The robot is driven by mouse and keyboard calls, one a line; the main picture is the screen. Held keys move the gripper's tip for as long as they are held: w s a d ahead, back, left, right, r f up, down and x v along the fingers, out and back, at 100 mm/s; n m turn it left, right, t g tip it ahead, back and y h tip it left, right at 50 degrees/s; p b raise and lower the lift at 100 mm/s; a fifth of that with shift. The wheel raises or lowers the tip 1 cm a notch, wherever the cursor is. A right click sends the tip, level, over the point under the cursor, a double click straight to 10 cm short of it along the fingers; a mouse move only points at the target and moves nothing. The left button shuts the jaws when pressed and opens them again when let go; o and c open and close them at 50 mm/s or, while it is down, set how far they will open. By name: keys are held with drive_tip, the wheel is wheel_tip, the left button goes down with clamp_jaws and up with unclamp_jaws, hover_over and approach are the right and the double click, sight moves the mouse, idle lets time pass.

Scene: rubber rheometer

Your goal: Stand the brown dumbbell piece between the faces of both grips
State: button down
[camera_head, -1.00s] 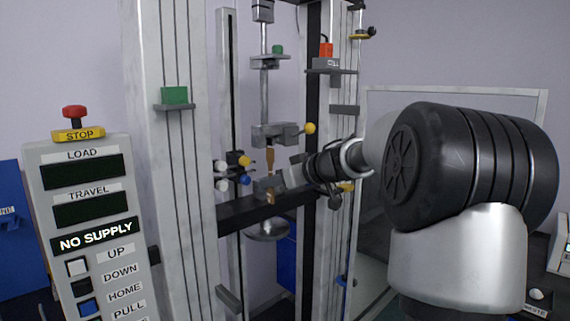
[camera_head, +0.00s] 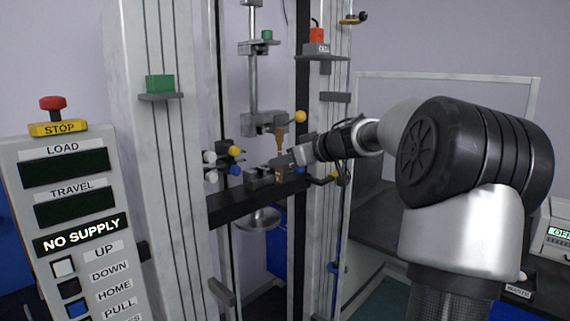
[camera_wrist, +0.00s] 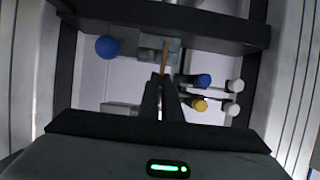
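The brown dumbbell piece (camera_head: 281,138) stands about upright in the head view, by the right side of the upper grip (camera_head: 262,123) and the lower grip (camera_head: 258,178). My gripper (camera_head: 285,161) reaches in from the right and is shut on the piece's middle. In the wrist view the piece (camera_wrist: 166,52) sticks out past the dark fingertips of my gripper (camera_wrist: 163,80), in front of a grey grip block (camera_wrist: 145,43). The fingers hide its middle. I cannot tell whether the piece touches either grip.
White, yellow and blue knobs (camera_head: 235,151) stick out left of the grips. A yellow ball handle (camera_head: 300,116) is on the upper grip. A dark crossbeam (camera_head: 232,205) runs below, between pale columns (camera_head: 165,200). A control panel (camera_head: 70,215) reading NO SUPPLY stands at left.

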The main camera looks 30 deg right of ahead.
drive_tip(key=shift+w+a+p, duration=0.55)
drive_tip(key=shift+w+p, duration=0.45)
drive_tip(key=shift+w, duration=0.5)
drive_tip(key=shift+w+a+p, duration=0.55)
drive_tip(key=shift+w+p, duration=0.45)
drive_tip(key=shift+w, duration=0.5)
drive_tip(key=shift+w+a+p, duration=0.55)
drive_tip(key=shift+w+p, duration=0.45)
drive_tip(key=shift+w, duration=0.5)
drive_tip(key=shift+f, duration=0.1)
drive_tip(key=shift+w+f+p, duration=0.1)
drive_tip(key=shift+f+p, duration=0.2)
drive_tip(key=shift+p, duration=0.2)
drive_tip(key=c, duration=1.9)
unclamp_jaws()
drive_tip(key=v, duration=1.7)
drive_tip(key=shift+s, duration=0.25)
